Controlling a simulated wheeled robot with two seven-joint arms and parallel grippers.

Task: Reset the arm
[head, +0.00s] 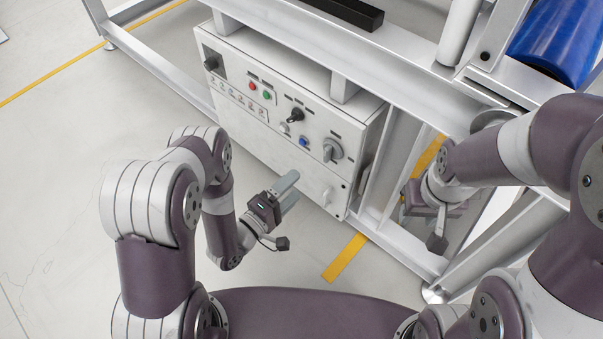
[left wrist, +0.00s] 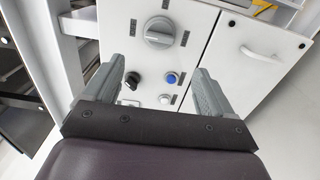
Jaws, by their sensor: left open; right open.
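My left gripper (head: 289,190) is open and empty in front of the white control box, apart from it in the head view. In the left wrist view its two fingers (left wrist: 160,72) stand apart, with the panel seen between them. The control box (head: 240,75) carries a grey rotary switch (head: 332,150), a blue button (head: 304,141), a black knob (head: 296,115), a green button (head: 266,95) and a red button (head: 252,86). My right gripper (head: 424,212) is at the right, by the metal frame; its fingers are partly hidden and nothing is seen held.
A grey metal frame (head: 400,75) surrounds the box, and its posts stand close to my right arm. A blue roll (head: 560,42) lies at the upper right. A yellow floor line (head: 345,258) runs below the box. The floor at the left (head: 60,170) is clear.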

